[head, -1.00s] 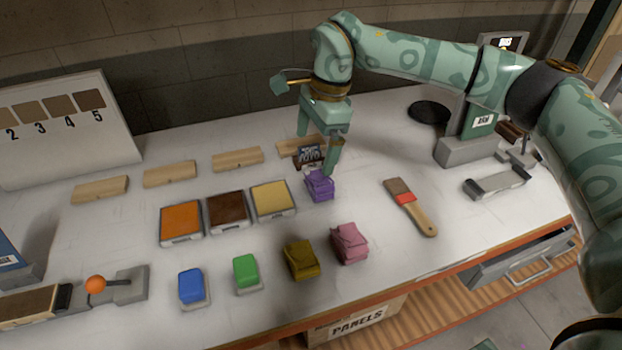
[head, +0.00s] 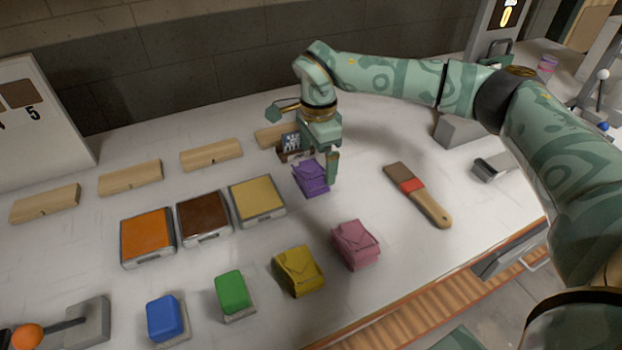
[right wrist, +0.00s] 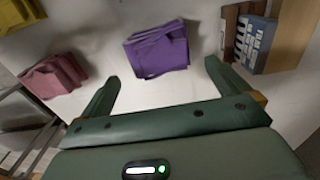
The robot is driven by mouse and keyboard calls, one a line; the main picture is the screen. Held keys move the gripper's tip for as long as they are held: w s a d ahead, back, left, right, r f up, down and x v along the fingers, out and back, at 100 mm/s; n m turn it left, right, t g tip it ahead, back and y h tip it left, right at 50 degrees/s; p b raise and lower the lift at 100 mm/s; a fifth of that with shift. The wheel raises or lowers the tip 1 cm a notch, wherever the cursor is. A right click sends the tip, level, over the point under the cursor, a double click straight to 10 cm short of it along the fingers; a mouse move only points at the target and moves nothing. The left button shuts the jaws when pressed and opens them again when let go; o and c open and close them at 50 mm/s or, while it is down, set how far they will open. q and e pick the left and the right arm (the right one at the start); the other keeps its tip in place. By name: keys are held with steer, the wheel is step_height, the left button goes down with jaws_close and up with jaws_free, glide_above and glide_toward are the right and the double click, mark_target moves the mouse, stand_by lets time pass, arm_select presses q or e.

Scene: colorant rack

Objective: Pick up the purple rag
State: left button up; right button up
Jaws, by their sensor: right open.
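The purple rag (head: 311,178) is a folded cloth on the white table, right of the yellow pad and near the small dark box. My right gripper (head: 308,160) hangs over and beside it, pointing down. In the right wrist view the purple rag (right wrist: 157,50) lies ahead of the two open fingers (right wrist: 160,85), with a gap between it and them. The jaws are empty. One finger partly stands in front of the area by the rag in the head view. My left gripper does not show.
A pink rag (head: 355,243) and a mustard rag (head: 298,270) lie nearer the front edge. A brush (head: 417,195) lies to the right. A small dark box (head: 294,147) stands close behind the purple rag; wooden blocks (head: 211,154) line the back. Table between rag and brush is clear.

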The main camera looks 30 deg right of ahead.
mark_target(316, 168)
step_height(316, 168, down, 5)
steer(key=shift+w+f+b, duration=0.1)
steer(key=shift+f+b, duration=0.1)
steer(key=shift+b, duration=0.65)
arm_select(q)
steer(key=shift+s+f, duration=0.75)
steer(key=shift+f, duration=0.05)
arm_select(e)
steer(key=shift+r, duration=0.1)
steer(key=shift+c, duration=0.3)
steer(key=c, duration=1)
steer(key=shift+o, duration=0.2)
steer(key=shift+r, duration=0.15)
